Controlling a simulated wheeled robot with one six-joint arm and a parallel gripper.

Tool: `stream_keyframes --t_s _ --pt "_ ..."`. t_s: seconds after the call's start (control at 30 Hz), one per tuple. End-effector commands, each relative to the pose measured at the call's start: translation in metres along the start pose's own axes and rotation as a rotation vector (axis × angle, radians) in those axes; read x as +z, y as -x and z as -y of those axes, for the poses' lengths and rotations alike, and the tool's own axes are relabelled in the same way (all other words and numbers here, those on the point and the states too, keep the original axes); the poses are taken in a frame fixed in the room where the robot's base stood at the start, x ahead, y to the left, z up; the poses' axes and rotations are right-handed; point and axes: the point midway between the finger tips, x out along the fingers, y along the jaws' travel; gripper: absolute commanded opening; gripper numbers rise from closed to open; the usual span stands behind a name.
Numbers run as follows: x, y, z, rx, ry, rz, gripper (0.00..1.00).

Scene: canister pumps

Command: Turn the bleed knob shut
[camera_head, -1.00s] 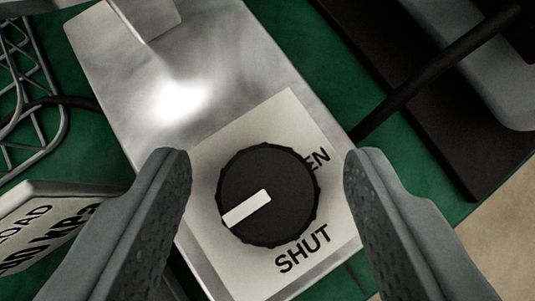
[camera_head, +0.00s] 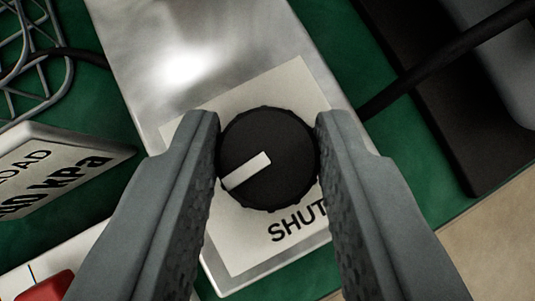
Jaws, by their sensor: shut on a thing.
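The bleed knob (camera_head: 285,178) is a round black dial with a ridged edge and a white pointer bar. It sits on a pale label plate (camera_head: 240,243) on a shiny metal block (camera_head: 215,30). The bar slants down and left, and its outer end lies at the knob's lower left edge. The word SHUT is printed below the knob, partly behind my right finger. The other word is hidden now. My gripper (camera_head: 268,150) is shut on the knob, with one grey finger touching each side.
A white sign (camera_head: 60,165) reading kPa stands at left. A red part (camera_head: 45,286) on a white panel shows at lower left. The surface below is green.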

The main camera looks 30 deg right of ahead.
Motion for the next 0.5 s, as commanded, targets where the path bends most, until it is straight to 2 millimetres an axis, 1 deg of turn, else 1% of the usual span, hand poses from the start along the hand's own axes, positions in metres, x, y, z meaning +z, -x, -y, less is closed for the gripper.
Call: stream_keyframes --t_s 0.5 --pt "-0.0002 -0.0005 -0.0032 -0.174 0.17 0.001 0.08"
